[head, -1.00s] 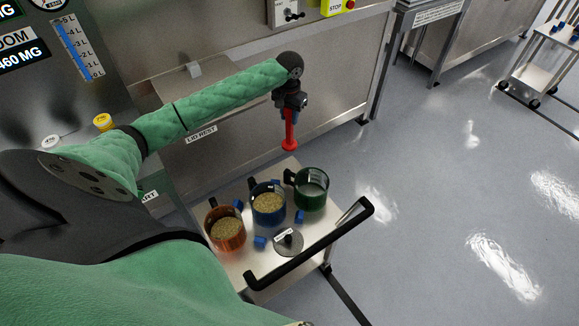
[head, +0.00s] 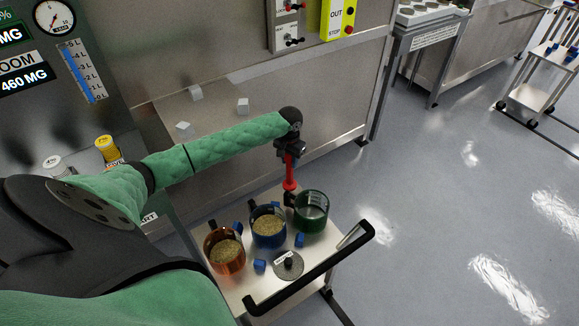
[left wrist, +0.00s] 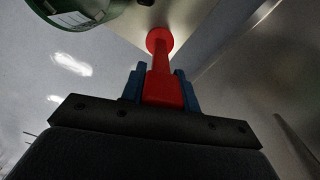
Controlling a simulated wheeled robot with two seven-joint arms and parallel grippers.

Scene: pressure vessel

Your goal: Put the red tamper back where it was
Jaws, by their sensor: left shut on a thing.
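The red tamper (head: 290,172) hangs upright from my left gripper (head: 289,152), which is shut on its upper part. In the left wrist view the tamper (left wrist: 164,75) sits between the blue fingertips, its round end pointing away toward the cart top. In the head view its lower end is just behind the green cup (head: 312,212), near that cup's dark handle. I cannot tell whether the tamper touches the cart. The green cup also shows in the left wrist view (left wrist: 70,12) at the top left. My right gripper is not in view.
The cart (head: 233,290) has a black push handle (head: 315,280) at its front right. On it stand a blue cup (head: 268,228) and an orange cup (head: 226,252) with granules, several blue blocks and a grey disc (head: 289,266). White cubes lie on the steel shelf (head: 215,117) behind.

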